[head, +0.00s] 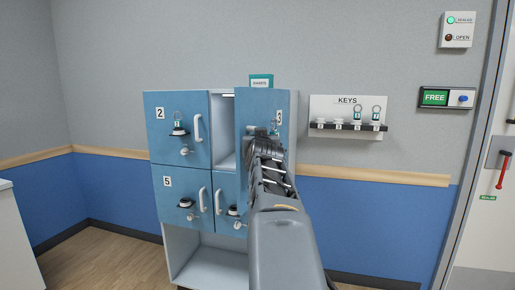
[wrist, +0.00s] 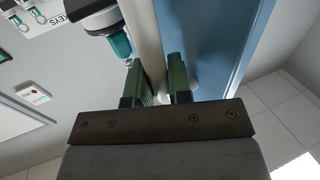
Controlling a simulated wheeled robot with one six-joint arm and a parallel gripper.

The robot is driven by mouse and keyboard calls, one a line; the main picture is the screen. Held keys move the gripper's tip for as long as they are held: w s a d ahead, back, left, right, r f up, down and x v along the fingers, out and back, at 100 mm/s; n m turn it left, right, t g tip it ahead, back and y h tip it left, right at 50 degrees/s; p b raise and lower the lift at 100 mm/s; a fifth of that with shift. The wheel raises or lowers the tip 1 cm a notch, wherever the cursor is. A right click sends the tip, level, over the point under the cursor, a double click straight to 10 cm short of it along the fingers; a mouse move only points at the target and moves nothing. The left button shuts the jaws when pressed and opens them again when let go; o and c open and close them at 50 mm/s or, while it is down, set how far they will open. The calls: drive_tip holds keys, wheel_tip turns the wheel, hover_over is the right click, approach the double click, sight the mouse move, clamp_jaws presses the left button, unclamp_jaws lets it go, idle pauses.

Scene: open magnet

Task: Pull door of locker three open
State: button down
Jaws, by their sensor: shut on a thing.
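The door of locker three (head: 262,98) is blue and stands partly open, with a gap along its left side showing the pale locker inside (head: 227,130). Its number 3 shows at the upper right. My gripper (head: 263,133) is at this door, and my arm hides its lower part and handle in the head view. In the wrist view my gripper (wrist: 160,82) is shut on the white handle (wrist: 143,25), with the green fingers on either side of it. The blue door (wrist: 205,45) is just beyond. A dark lock with a teal key tag (wrist: 119,45) is beside the left finger.
Locker doors two (head: 170,105) and five (head: 168,205) are shut. A teal-fronted box (head: 261,82) sits on the cabinet top. A key rack (head: 347,118) hangs on the wall to the right. A white counter (head: 15,240) is at far left. Floor (head: 115,260) left of the cabinet is clear.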

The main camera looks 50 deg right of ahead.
drive_tip(key=shift+r, duration=0.1)
drive_tip(key=c, duration=1.1)
unclamp_jaws()
drive_tip(key=b+v, duration=0.4)
drive_tip(key=v, duration=1)
drive_tip(key=shift+w, duration=0.1)
